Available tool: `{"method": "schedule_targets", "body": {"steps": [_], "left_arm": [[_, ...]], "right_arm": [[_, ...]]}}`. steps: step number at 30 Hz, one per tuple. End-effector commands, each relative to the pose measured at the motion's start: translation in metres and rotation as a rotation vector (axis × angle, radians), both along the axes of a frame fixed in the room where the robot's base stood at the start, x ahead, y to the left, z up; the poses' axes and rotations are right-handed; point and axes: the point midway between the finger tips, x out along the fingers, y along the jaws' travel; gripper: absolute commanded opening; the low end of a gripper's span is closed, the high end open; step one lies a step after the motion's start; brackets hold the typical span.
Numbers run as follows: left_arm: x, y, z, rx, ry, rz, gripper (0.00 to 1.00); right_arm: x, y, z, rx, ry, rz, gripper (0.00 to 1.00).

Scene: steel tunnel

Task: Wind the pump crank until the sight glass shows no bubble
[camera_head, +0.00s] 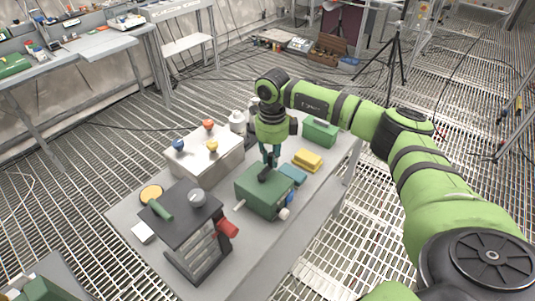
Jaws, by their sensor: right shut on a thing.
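A green box-shaped pump (263,195) sits on the grey table, with a dark crank handle (266,174) on its top. My right gripper (269,161) reaches straight down from above and is shut on the dark handle. Pale stubs (284,213) stick out of the box's sides, and a small blue part (291,198) shows at its right. I cannot make out a sight glass or any bubble at this size. My left gripper is not in view.
On the grey table (245,270), a dark stand (185,212) with a red cylinder (228,228) stands front left. A pale box (205,158) with coloured knobs stands behind. Yellow (308,160) and teal (292,174) blocks and a green box (320,132) lie right. The table's front is clear.

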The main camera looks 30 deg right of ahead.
Motion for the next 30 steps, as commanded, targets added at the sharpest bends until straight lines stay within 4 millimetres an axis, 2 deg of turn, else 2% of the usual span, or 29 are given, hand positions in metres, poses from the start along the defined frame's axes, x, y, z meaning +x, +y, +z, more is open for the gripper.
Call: {"method": "schedule_targets", "body": {"steps": [14,30], "left_arm": [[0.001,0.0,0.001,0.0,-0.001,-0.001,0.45],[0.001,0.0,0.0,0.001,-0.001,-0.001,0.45]], "right_arm": [[-0.021,-0.003,-0.001,-0.001,0.003,-0.453,0.0],[-0.043,0.005,-0.001,-0.003,0.002,-0.964,0.0]]}}
